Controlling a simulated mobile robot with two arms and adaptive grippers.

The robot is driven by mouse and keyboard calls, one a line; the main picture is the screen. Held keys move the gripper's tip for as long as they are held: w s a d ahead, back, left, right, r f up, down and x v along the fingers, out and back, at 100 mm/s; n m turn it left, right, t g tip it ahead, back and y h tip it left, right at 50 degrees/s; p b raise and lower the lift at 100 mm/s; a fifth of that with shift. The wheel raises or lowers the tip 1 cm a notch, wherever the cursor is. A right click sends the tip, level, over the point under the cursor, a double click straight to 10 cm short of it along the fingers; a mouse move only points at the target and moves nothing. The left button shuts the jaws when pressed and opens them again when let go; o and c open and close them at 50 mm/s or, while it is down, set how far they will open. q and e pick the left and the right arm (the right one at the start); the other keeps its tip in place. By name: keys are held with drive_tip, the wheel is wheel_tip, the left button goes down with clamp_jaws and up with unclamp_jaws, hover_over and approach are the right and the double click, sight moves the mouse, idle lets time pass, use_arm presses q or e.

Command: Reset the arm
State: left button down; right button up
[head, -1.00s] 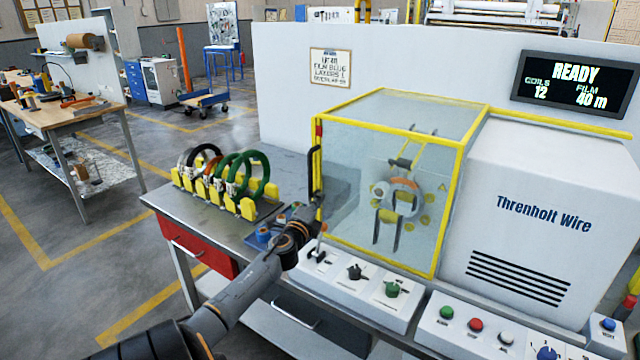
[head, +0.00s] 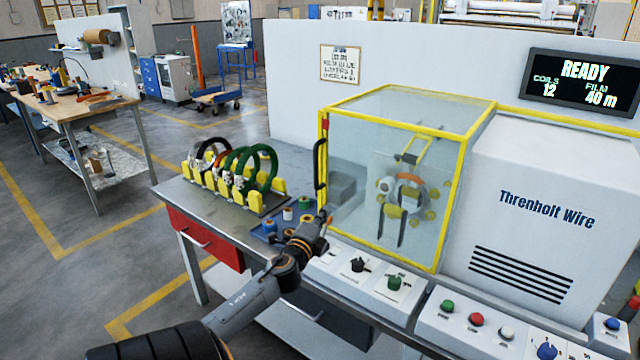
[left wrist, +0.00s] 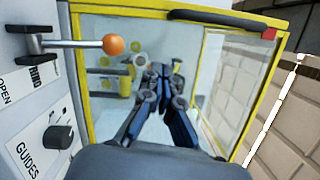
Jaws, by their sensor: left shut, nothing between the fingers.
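My left gripper (head: 323,220) is in front of the machine's clear, yellow-framed guard, just below the black door handle (head: 320,165). It is shut and empty, and a gap shows between it and the handle. In the left wrist view its dark fingers (left wrist: 165,75) point toward the clear guard panel, with the handle (left wrist: 230,19) running along the top. The guard door looks closed. Inside the guard an orange coil (head: 408,188) sits on the wrapping ring. My right gripper is not in view.
A rack (head: 235,190) of several coils stands on the bench left of the guard, with small spools (head: 288,214) beside my gripper. A ring lever with an orange knob (left wrist: 113,44) and a guides knob (left wrist: 58,137) are close by. The display (head: 583,84) reads READY.

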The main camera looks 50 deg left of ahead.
use_arm(q)
drive_tip(key=v, duration=0.2)
drive_tip(key=shift+s+d, duration=0.3)
drive_tip(key=shift+d, duration=0.05)
